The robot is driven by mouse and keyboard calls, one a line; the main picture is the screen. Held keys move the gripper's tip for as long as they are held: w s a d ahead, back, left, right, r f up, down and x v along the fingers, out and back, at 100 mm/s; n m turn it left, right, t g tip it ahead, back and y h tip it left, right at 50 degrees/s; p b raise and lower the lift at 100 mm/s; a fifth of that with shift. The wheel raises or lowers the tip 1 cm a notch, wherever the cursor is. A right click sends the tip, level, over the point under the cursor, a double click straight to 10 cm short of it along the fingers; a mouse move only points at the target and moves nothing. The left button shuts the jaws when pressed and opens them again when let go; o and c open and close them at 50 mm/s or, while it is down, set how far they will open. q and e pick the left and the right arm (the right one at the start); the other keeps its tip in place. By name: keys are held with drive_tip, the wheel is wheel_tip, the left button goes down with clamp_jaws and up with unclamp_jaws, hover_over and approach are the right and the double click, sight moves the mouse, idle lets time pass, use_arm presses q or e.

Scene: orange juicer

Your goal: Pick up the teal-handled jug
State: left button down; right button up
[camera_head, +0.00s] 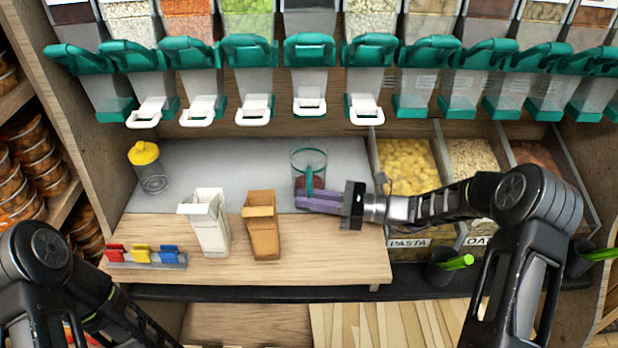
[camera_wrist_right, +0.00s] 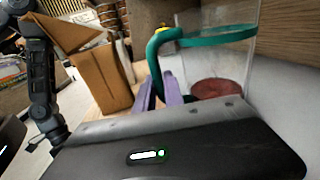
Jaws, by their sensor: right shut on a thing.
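The teal-handled jug (camera_head: 309,163) is clear with a teal rim and stands upright on the grey back part of the counter. In the right wrist view the jug (camera_wrist_right: 216,60) shows its teal handle and something reddish-brown at its bottom. My right gripper (camera_head: 302,200) reaches in from the right, its purple fingers at the jug's handle. In the right wrist view the right gripper (camera_wrist_right: 164,92) has its fingers shut on the handle; its fingertips are partly hidden. Only my left arm's links show at the lower left; its gripper is not visible.
A white carton (camera_head: 208,222) and a brown paper bag (camera_head: 261,225) stand left of the jug. A yellow-lidded jar (camera_head: 150,168) is at the back left. Coloured clips (camera_head: 143,255) lie at the front left. Dispensers with teal handles (camera_head: 250,55) hang above; bins (camera_head: 408,170) stand right.

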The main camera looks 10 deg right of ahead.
clamp_jaws()
idle(0.8)
drive_tip(key=shift+r, duration=0.1)
drive_tip(key=shift+r, duration=0.45)
drive_tip(key=shift+s+d+r, duration=0.1)
drive_tip(key=shift+d+r, duration=0.1)
drive_tip(key=shift+r, duration=0.4)
drive_tip(key=shift+d+r, duration=0.2)
drive_tip(key=shift+r, duration=0.4)
drive_tip(key=p+v, duration=0.1)
drive_tip(key=v, duration=1.6)
drive_tip(key=shift+a, duration=0.1)
